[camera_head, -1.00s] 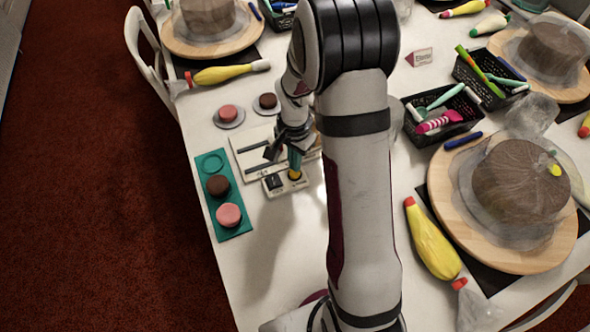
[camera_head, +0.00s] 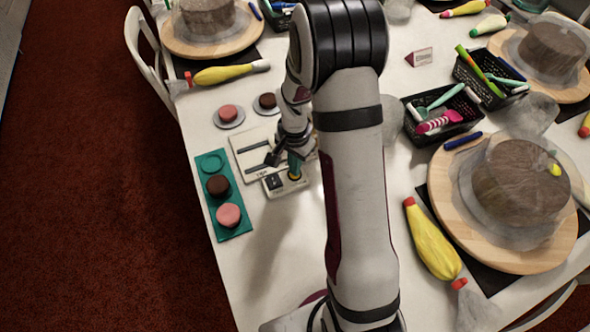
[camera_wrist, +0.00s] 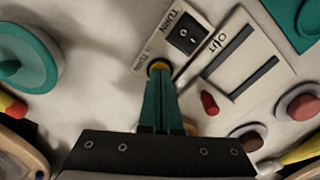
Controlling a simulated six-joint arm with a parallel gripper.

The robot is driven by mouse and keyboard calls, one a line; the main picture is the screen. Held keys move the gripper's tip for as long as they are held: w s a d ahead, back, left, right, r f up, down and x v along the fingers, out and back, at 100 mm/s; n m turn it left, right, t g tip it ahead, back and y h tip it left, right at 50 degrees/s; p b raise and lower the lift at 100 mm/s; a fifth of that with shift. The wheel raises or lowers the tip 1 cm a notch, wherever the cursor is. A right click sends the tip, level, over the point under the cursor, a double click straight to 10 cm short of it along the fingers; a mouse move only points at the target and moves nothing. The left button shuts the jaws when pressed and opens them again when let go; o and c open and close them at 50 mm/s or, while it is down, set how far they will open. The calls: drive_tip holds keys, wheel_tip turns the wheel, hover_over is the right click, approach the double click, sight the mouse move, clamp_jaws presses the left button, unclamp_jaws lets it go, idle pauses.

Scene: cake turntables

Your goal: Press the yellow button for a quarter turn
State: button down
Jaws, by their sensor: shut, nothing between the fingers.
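The yellow button (camera_wrist: 160,66) shows in the wrist view on a pale panel marked TURN, just beyond my fingertips. It also shows small in the head view (camera_head: 295,177), partly covered by my gripper. My gripper (camera_wrist: 161,78) has teal fingers, shut with nothing between them, and their tips overlap the button's near edge. I cannot tell whether they press it down. In the head view my gripper (camera_head: 295,172) points down over the panel. A black switch (camera_wrist: 187,38) sits on the same panel beside the button.
A slotted pale panel (camera_wrist: 248,66) lies beside the button panel. A teal tray (camera_head: 233,220) with brown and pink round pieces is to the left. A wooden turntable (camera_head: 440,195) with a covered brown cake stands at the right, near a yellow piping bag (camera_head: 431,240).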

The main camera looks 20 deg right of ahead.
drive_tip(key=shift+r, duration=0.1)
wheel_tip(320, 180, up, 7)
drive_tip(key=shift+f, duration=0.1)
idle(0.5)
idle(0.9)
